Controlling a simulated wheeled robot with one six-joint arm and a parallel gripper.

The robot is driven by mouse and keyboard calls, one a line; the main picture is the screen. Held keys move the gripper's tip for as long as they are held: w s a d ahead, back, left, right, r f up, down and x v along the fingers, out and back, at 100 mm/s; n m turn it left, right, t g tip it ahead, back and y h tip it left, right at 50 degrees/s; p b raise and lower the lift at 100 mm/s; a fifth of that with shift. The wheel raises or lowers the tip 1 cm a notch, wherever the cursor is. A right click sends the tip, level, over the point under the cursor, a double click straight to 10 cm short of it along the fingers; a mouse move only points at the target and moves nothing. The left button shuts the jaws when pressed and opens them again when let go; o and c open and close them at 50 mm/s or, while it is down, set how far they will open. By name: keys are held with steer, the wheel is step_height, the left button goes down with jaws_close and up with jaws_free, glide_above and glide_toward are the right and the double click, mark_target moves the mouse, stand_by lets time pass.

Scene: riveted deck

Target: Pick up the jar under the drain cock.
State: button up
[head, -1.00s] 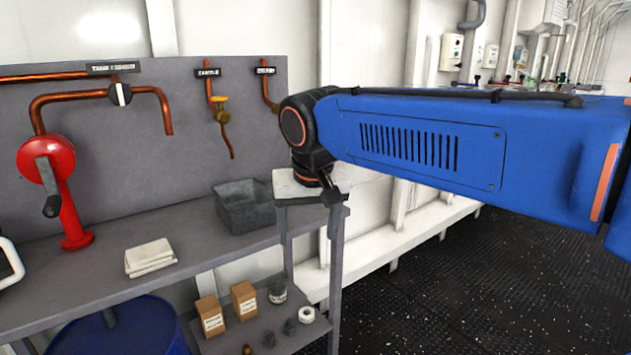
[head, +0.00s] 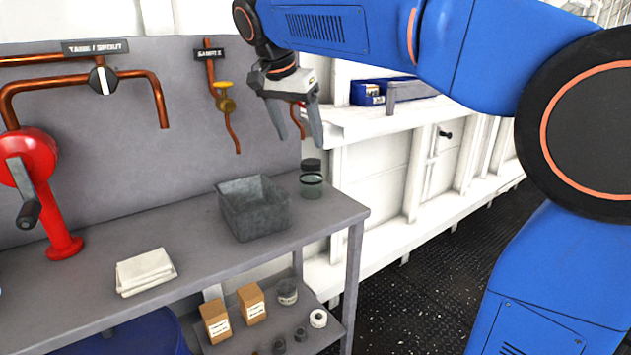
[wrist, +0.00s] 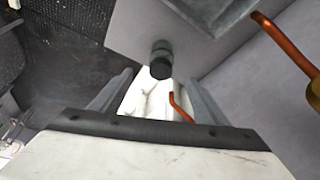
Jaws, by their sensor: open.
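A small glass jar (head: 311,186) with a dark rim stands at the right end of the bench top, with a dark round thing (head: 311,164) close behind it. My gripper (head: 298,142) is open and empty, pointing down, above and a little left of the jar. It hides most of the drain cock; only a bit of red (head: 301,104) shows beside the fingers. In the wrist view, dark round shapes (wrist: 160,65) show between and beyond my open fingers (wrist: 157,79); which is the jar I cannot tell. A copper pipe end (wrist: 181,107) shows near the right finger.
A grey bin (head: 255,222) stands left of the jar. The sample cock (head: 225,97) hangs on the back panel, left of my gripper. A folded cloth (head: 145,271) and red hand pump (head: 50,195) are farther left. Boxes (head: 215,320) and fittings sit on the lower shelf.

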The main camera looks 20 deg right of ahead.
mark_target(308, 164)
steer(key=x, duration=0.9)
steer(key=shift+d+f, duration=0.1)
steer(key=shift+f, duration=0.3)
steer(key=shift+a+x, duration=0.2)
steer(key=shift+x, duration=2.8)
steer(key=shift+w, duration=0.1)
steer(key=shift+c, duration=0.5)
steer(key=c, duration=1.1)
